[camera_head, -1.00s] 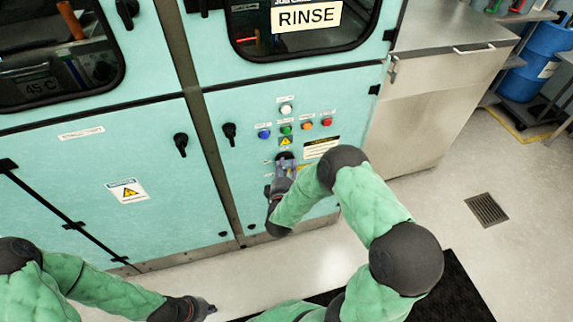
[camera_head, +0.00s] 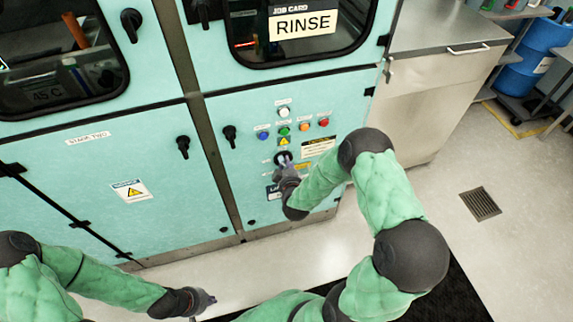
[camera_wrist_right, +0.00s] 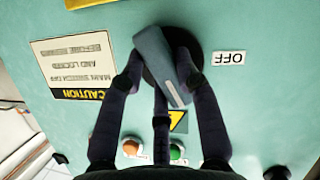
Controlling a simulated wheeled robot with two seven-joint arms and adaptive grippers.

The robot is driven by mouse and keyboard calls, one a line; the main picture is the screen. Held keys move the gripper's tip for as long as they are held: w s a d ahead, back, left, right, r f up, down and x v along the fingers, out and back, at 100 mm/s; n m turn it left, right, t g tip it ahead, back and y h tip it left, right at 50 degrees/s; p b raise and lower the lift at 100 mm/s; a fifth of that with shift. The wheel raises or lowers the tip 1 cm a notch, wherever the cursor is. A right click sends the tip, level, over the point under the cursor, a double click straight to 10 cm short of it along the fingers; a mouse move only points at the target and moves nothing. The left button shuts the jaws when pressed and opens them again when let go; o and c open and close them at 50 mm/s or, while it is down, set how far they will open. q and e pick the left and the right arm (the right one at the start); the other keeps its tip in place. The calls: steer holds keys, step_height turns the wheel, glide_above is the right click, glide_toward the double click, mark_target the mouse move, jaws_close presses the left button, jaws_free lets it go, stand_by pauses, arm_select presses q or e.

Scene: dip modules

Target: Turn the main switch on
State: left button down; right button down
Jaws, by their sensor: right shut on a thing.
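The main switch (camera_wrist_right: 163,62) is a grey-blue bar handle on a round black base, on the teal panel. In the right wrist view the handle leans, its upper end to the left. An OFF label (camera_wrist_right: 228,58) is right of the base, upside down. In the head view the switch (camera_head: 282,157) is partly hidden by my gripper. My right gripper (camera_wrist_right: 160,72) is shut on the handle, with fingers on both sides; it also shows in the head view (camera_head: 287,170). My left gripper (camera_head: 208,300) hangs low over the floor, away from the panel; its jaw opening is unclear.
Coloured buttons (camera_head: 284,130) sit above the switch, with a caution plate (camera_head: 318,147) to the right. A black door handle (camera_head: 230,135) is to the left. A steel cabinet (camera_head: 420,110) stands right of the machine. The floor (camera_head: 455,230) at right is clear.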

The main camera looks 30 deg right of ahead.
steer(key=m+y, duration=0.1)
steer(key=m+y+b, duration=0.1)
steer(key=m, duration=0.1)
steer(key=shift+s+d+f, duration=0.1)
steer(key=shift+d+f, duration=0.05)
stand_by(0.6)
steer(key=c, duration=0.9)
jaws_free()
steer(key=v, duration=1.2)
steer(key=shift+d+f, duration=0.1)
